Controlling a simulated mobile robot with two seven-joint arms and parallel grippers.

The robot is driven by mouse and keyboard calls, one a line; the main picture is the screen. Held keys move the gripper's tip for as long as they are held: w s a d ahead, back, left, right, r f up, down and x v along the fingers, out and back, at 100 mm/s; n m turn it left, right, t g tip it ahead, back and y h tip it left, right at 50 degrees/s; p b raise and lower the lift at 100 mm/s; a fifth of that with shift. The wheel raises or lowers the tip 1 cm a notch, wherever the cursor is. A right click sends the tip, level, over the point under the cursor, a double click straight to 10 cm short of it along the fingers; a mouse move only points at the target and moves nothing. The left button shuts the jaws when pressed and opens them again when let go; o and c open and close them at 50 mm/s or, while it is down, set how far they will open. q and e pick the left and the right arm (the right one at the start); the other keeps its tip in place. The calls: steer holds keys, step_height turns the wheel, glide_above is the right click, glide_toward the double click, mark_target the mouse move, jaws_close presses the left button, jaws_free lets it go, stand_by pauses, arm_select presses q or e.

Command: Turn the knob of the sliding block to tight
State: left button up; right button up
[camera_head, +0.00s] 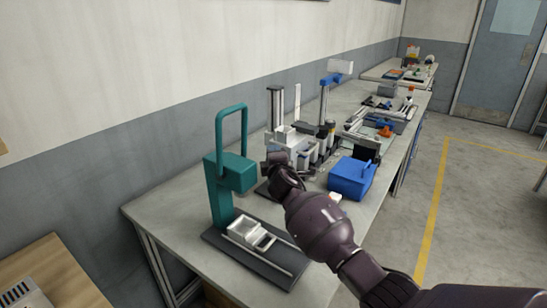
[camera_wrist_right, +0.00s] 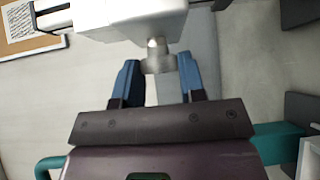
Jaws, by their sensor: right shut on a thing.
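In the wrist view a pale block (camera_wrist_right: 135,14) spans the top, with a short silvery knob (camera_wrist_right: 157,57) sticking out of it. This seems to be the sliding block and its knob. My right gripper (camera_wrist_right: 158,66) has its two blue fingers on either side of the knob and is shut on it. Any tight or loose marking cannot be seen. In the head view my right arm reaches in from the lower right to a light grey block (camera_head: 287,138) on the bench device, and its wrist hides the knob. My left gripper is not in view.
A teal press (camera_head: 236,172) with a tall handle stands close on the left of my right arm, on a dark base. A blue box (camera_head: 350,178) sits to the right. Several other devices stand farther along the bench (camera_head: 165,212). The floor at right is clear.

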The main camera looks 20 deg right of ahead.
steer(key=shift+f, duration=0.1)
stand_by(0.5)
steer(key=o, duration=0.9)
steer(key=shift+s, duration=0.1)
steer(key=s+a+p, duration=0.1)
steer(key=s, duration=0.9)
steer(key=shift+s+a+r, duration=0.2)
steer(key=shift+s+r, duration=0.05)
steer(key=shift+s, duration=0.05)
